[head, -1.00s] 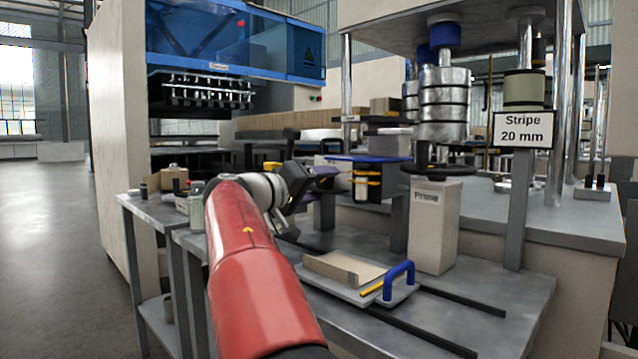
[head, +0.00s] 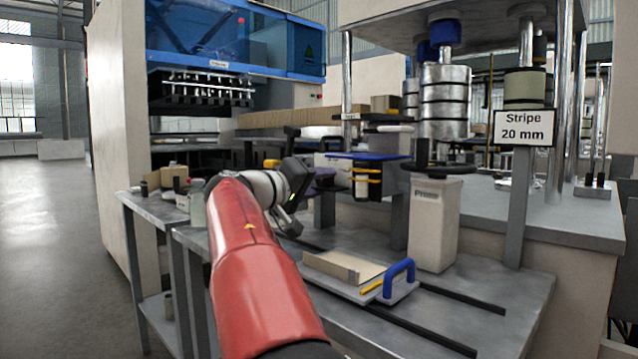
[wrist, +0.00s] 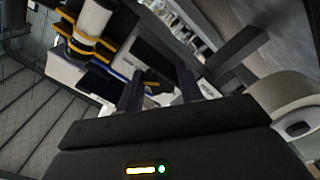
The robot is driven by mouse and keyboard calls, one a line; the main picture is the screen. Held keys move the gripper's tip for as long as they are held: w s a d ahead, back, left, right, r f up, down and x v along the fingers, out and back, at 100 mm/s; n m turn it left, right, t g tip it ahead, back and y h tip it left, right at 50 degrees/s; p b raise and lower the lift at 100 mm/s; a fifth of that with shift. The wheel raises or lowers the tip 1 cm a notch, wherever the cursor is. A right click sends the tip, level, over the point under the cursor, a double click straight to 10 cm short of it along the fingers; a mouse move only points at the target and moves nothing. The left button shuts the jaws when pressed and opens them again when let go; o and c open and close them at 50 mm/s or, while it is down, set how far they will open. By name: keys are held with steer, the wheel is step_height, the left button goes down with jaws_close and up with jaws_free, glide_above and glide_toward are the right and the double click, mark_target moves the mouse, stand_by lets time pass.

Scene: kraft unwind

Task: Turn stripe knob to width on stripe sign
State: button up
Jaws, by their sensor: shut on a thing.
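The stripe sign (head: 524,129) stands on a grey post at the right in the head view and reads "Stripe 20 mm". My gripper (head: 320,181) is at the front of the pale unit with the blue top plate (head: 368,156). In the wrist view my gripper's two dark fingers (wrist: 158,92) reach forward, a small gap between them. They are shut on a small dark part, taken to be the stripe knob. The knob is mostly hidden by the fingers, and its pointer and scale cannot be read.
A board with a blue handle (head: 399,279) and a cardboard piece (head: 345,267) lies on the grey bench below my arm. A pale "Prime" post (head: 435,225) with a dark handwheel stands right of the gripper. Metal rollers (head: 444,105) are behind it.

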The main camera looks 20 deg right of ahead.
steer(key=n, duration=0.2)
steer(key=n+p, duration=0.1)
steer(key=n, duration=0.1)
steer(key=n+p, duration=0.1)
steer(key=shift+r+n, duration=0.25)
steer(key=shift+n, duration=0.15)
steer(key=n+p, duration=0.2)
steer(key=n, duration=0.3)
steer(key=shift+p, duration=0.35)
steer(key=o, duration=1)
steer(key=b+v, duration=0.1)
steer(key=v, duration=0.6)
steer(key=shift+s+a, duration=0.15)
steer(key=shift+a, duration=0.2)
